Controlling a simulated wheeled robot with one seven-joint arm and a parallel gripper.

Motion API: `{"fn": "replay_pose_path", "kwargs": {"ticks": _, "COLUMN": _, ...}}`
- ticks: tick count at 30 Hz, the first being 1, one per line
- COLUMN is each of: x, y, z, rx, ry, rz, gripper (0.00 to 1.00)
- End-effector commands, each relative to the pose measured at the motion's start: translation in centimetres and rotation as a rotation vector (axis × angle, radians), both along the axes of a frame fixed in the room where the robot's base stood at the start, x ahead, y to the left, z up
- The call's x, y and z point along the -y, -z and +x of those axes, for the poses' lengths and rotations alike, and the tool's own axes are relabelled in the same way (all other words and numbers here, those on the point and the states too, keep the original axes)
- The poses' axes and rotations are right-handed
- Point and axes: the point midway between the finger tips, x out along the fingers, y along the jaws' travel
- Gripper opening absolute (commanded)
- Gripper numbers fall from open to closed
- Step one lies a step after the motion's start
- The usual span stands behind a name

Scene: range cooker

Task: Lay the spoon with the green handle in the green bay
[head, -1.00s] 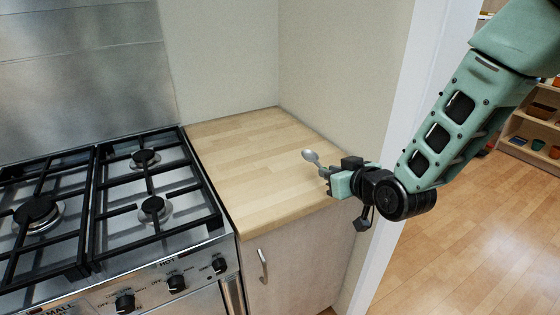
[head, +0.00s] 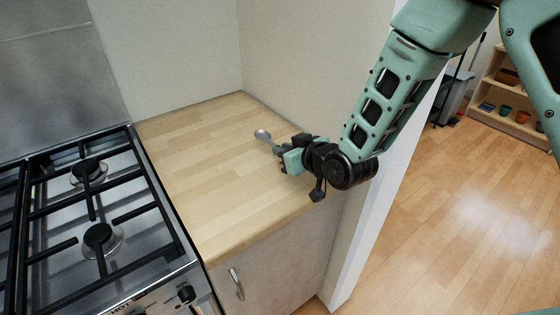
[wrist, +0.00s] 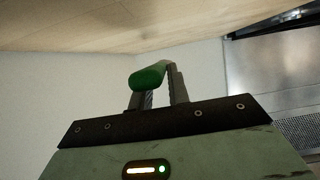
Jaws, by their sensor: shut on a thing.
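My gripper (head: 277,150) is shut on the spoon and holds it at the right side of the wooden counter, seemingly above it. The spoon's metal bowl (head: 262,134) points up and left in the head view, beyond the fingers. The wrist view shows the rounded end of its green handle (wrist: 148,77) between the two fingers (wrist: 160,97); the rest of the spoon is hidden there. No green bay shows in any view.
The bare wooden counter (head: 205,165) has free room left of my gripper. A gas cooker (head: 110,215) with black grates adjoins it on the left. Walls close the back and right. A wooden shelf (head: 505,95) with several pots stands far right, across open floor.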

Motion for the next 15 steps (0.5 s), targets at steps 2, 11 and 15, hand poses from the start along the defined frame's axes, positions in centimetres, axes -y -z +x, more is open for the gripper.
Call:
{"fn": "replay_pose_path", "kwargs": {"ticks": 2, "x": 0.0, "y": 0.5, "z": 0.0, "rx": -0.001, "ry": 0.0, "rz": -0.001, "gripper": 0.0}}
{"fn": "replay_pose_path", "kwargs": {"ticks": 11, "x": -0.1, "y": 4.0, "z": 0.0, "rx": -0.002, "ry": -0.001, "rz": 0.001, "gripper": 0.0}}
{"fn": "replay_pose_path", "kwargs": {"ticks": 15, "x": -0.1, "y": 4.7, "z": 0.0, "rx": 0.001, "ry": -0.001, "rz": 0.001, "gripper": 0.0}}
